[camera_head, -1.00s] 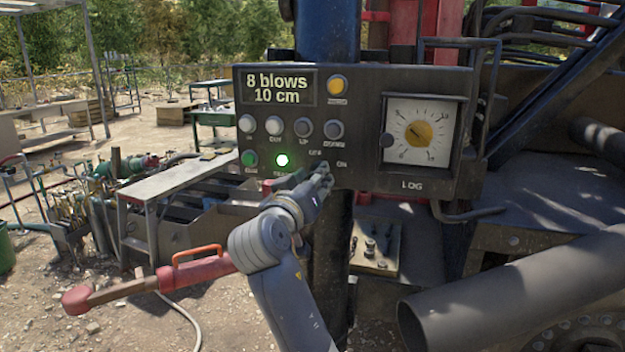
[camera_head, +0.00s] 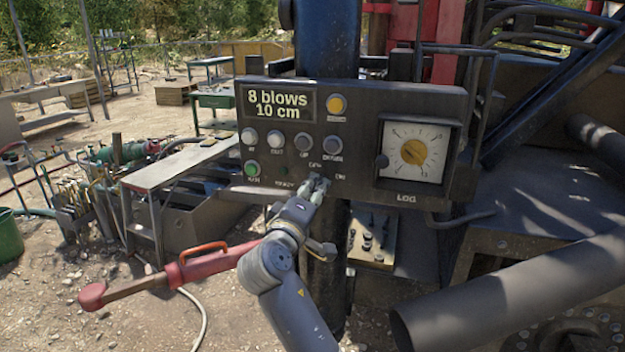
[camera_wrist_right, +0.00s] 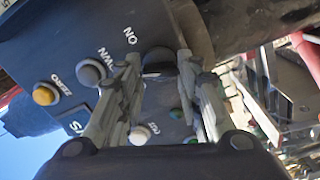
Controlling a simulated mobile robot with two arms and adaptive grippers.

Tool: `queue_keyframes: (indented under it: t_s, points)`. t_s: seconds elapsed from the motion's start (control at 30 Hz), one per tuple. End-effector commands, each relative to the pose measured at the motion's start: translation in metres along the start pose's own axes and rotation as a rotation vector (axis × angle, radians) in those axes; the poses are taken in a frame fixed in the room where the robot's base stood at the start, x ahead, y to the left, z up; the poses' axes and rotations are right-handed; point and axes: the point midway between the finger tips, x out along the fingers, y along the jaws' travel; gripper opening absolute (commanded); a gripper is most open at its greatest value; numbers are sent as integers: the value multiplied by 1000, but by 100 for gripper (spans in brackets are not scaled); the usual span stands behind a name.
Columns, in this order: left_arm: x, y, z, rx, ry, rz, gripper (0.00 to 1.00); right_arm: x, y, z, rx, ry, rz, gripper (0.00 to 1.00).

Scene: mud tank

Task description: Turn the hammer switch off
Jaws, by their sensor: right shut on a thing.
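The dark control panel (camera_head: 355,90) faces me, with a display reading "8 blows 10 cm". My right gripper (camera_head: 317,182) is at its lower edge, between the small labels near "ON". The hammer switch is hidden behind the fingers in the head view. In the right wrist view a black switch knob (camera_wrist_right: 158,62) sits between the two fingertips of my right gripper (camera_wrist_right: 158,70), which is shut on it. The small lamp (camera_head: 284,170) left of the gripper is dark. My left gripper is not in view.
Several push buttons (camera_head: 276,139) sit close to the left of my gripper, and a dial (camera_head: 414,150) to the right. A large grey pipe (camera_head: 510,290) is at the lower right. A red tool with an orange handle (camera_head: 190,268) is at the lower left.

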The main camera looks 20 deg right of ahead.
Motion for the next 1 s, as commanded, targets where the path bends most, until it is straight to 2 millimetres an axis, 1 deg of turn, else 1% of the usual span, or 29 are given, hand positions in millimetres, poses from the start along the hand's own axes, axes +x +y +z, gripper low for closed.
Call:
queue_keyframes:
  t_s: [0.03, 0.5, 0.7, 1.0]
  points:
    - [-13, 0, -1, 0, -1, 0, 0, 1, 6, -2, -46, -1, 1, 9]
    - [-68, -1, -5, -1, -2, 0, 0, 1, 7, -2, -473, -1, 3, 9]
    - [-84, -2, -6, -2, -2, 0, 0, 1, 6, -2, -605, 0, 4, 9]
    - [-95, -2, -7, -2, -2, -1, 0, 1, 4, -1, -717, -1, 5, 9]
